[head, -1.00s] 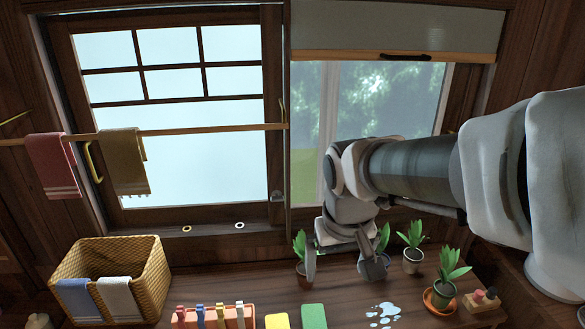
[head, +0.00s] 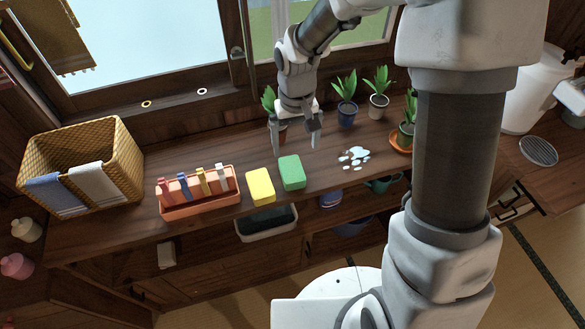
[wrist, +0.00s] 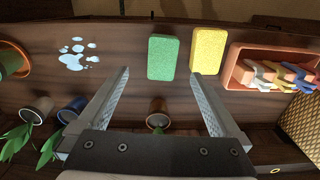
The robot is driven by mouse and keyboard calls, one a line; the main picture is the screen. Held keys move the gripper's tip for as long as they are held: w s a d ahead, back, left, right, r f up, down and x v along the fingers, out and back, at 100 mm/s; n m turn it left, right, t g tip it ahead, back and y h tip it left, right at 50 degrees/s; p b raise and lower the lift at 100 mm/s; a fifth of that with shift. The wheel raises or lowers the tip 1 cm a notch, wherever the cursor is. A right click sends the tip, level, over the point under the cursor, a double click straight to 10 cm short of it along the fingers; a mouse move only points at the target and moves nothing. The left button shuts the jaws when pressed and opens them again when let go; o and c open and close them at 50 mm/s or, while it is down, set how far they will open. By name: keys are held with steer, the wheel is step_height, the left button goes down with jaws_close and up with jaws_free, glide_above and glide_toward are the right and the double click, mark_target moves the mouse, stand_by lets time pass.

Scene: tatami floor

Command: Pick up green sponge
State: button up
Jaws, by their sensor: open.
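The green sponge (head: 292,173) lies flat on the wooden counter, just right of a yellow sponge (head: 261,187). In the wrist view the green sponge (wrist: 163,57) lies ahead of my gripper, roughly in line with the gap between the fingers, with the yellow sponge (wrist: 208,50) close on its right. My gripper (head: 295,148) points down over the counter, behind the green sponge and in front of the plants. In the wrist view my gripper (wrist: 165,88) has its two fingers wide apart with nothing held between them.
An orange rack with coloured clips (head: 200,192) stands left of the sponges, and a wicker basket (head: 120,150) stands further left. A water puddle (head: 354,156) lies to the right. Potted plants, including one in a blue pot (head: 346,116), line the window side.

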glide_above(294, 174)
steer(key=f, duration=0.7)
steer(key=shift+w+d+b, duration=0.1)
steer(key=shift+d+b, duration=0.1)
steer(key=shift+b, duration=0.1)
steer(key=shift+a+f, duration=0.15)
steer(key=shift+f, duration=1.25)
steer(key=shift+a+f, duration=0.1)
steer(key=shift+f, duration=1.25)
steer(key=c, duration=1.3)
steer(key=shift+r, duration=0.15)
step_height(294, 174, up, 4)
steer(key=shift+r, duration=0.1)
steer(key=d+r, duration=0.2)
steer(key=d, duration=0.2)
steer(key=s+d+r, duration=0.1)
steer(key=d+r, duration=0.1)
steer(key=d, duration=0.1)
steer(key=d+r+p, duration=0.1)
steer(key=d+r, duration=0.1)
steer(key=d, duration=0.2)
steer(key=shift+s+d+r, duration=0.3)
steer(key=shift+s, duration=0.05)
